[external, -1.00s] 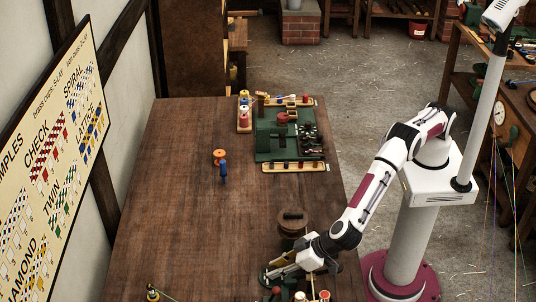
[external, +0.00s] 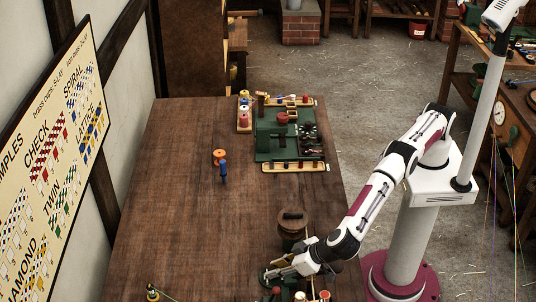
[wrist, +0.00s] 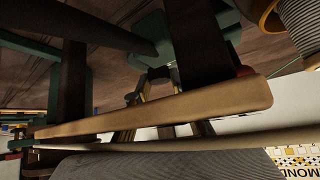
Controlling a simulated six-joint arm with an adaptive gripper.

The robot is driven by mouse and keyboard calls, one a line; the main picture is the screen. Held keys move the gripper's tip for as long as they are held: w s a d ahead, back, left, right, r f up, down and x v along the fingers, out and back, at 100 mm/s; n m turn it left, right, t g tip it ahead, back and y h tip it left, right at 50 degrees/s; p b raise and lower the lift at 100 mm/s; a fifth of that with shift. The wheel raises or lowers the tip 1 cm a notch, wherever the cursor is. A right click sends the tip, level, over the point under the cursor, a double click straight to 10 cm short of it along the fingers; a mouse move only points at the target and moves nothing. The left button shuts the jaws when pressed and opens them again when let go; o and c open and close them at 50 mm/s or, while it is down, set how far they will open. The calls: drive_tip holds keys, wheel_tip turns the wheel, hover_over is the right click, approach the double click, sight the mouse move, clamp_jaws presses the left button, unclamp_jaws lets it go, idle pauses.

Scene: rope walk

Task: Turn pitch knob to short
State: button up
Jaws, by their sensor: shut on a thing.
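My gripper (external: 275,274) is low over the near part of the workbench, at a dark green device (external: 264,277). The gripper is shut on a small part there, which my fingers largely hide. I cannot make out the pitch knob or its markings in either view. The wrist view is close and dark. A tan bar (wrist: 160,112) crosses it in front of dark upright parts, with a green part (wrist: 150,42) behind.
Small red-topped pieces (external: 324,295) are at the near edge. A wound spool (wrist: 298,25) is close at upper right in the wrist view. The middle of the workbench (external: 190,220) is mostly clear.

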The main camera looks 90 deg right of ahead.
drive_tip(key=shift+w+r, duration=0.1)
drive_tip(key=shift+r, duration=0.05)
drive_tip(key=o, duration=1.1)
drive_tip(key=shift+s, duration=0.2)
drive_tip(key=shift+v, duration=5.9)
